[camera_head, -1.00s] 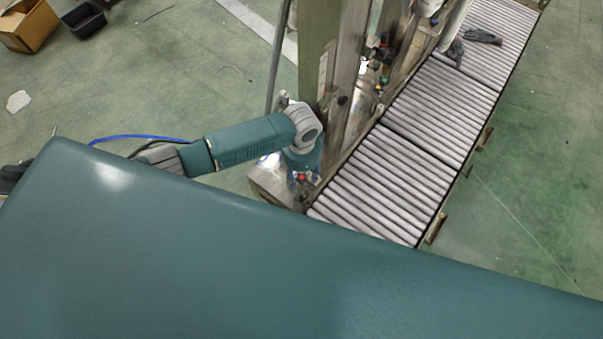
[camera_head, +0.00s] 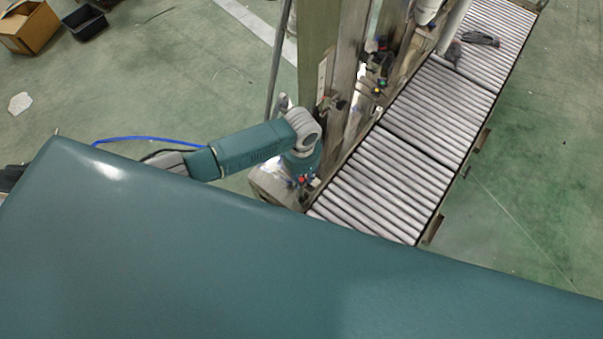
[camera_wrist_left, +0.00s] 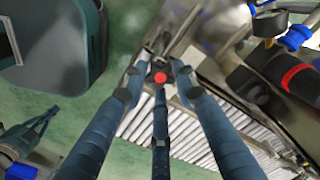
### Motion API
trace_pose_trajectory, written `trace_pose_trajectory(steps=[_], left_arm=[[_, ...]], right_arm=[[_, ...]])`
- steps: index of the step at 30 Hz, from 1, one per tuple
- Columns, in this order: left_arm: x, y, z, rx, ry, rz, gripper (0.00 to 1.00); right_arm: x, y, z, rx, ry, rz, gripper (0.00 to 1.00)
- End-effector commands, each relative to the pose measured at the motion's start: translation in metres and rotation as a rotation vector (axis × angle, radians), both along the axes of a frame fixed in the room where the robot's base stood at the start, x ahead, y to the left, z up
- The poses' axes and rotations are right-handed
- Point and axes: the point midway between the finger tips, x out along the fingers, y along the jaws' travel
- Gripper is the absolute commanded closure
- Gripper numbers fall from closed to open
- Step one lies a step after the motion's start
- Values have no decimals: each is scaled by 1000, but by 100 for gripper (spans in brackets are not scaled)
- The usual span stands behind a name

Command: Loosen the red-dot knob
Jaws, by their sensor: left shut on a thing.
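The red-dot knob (camera_wrist_left: 160,78) is in the middle of the left wrist view, with its red dot facing the camera. My left gripper (camera_wrist_left: 159,82) has its three blue-grey fingers closed around the knob, with the dot showing between the fingertips. The fingers and the close view hide most of the knob's body. In the head view my left gripper (camera_head: 303,178) is small at the end of my teal arm, low beside the machine's post, and its fingers cannot be made out. My right gripper cannot be made out in either view.
A roller conveyor (camera_head: 390,180) runs up and right beside the metal post (camera_head: 346,75). Dark glove-like items (camera_head: 482,39) lie on its far part. A black gauge-like part with a red band (camera_wrist_left: 288,77) is right of my fingers. Open green floor lies left, with a cardboard box (camera_head: 32,28).

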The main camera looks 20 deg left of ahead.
Motion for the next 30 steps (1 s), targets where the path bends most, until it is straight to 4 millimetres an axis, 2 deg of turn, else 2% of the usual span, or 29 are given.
trace_pose_trajectory(steps=[1, 12, 30], left_arm=[[-2, 1, 4, 3, 4, 42, 98], [-2, 1, 4, 3, 4, 390, 98], [-2, 0, 2, 5, 5, 960, 98]], right_arm=[[0, 0, 10, 0, 0, 0, 100], [0, 1, 43, 1, -1, -1, 100], [1, 4, 79, 5, -1, -3, 100]])
